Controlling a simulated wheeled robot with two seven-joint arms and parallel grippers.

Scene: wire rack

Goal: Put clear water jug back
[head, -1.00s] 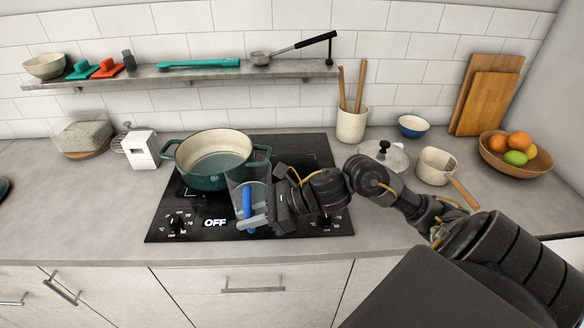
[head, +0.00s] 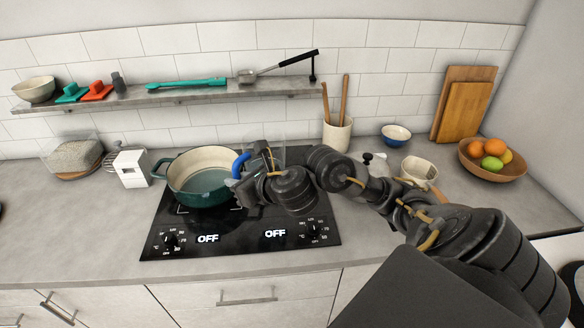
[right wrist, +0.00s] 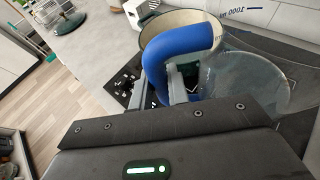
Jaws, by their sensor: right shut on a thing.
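The clear jug (head: 270,143) is see-through with a blue handle (head: 241,164). My right gripper (head: 246,178) is shut on that blue handle. The jug is over the back right part of the black stove, right of the green pot (head: 200,180); the head view does not show clearly whether it touches the stove. In the right wrist view the blue handle (right wrist: 180,50) and the clear jug wall (right wrist: 245,85) fill the space before my gripper. My arm hides the jug's lower part in the head view. My left gripper is in neither view.
The stove (head: 190,240) has two OFF displays. A utensil crock (head: 337,134), a small blue bowl (head: 396,134), a pale saucepan (head: 418,170) and a fruit bowl (head: 492,165) stand to the right. A wall shelf (head: 180,98) runs above. The front counter is clear.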

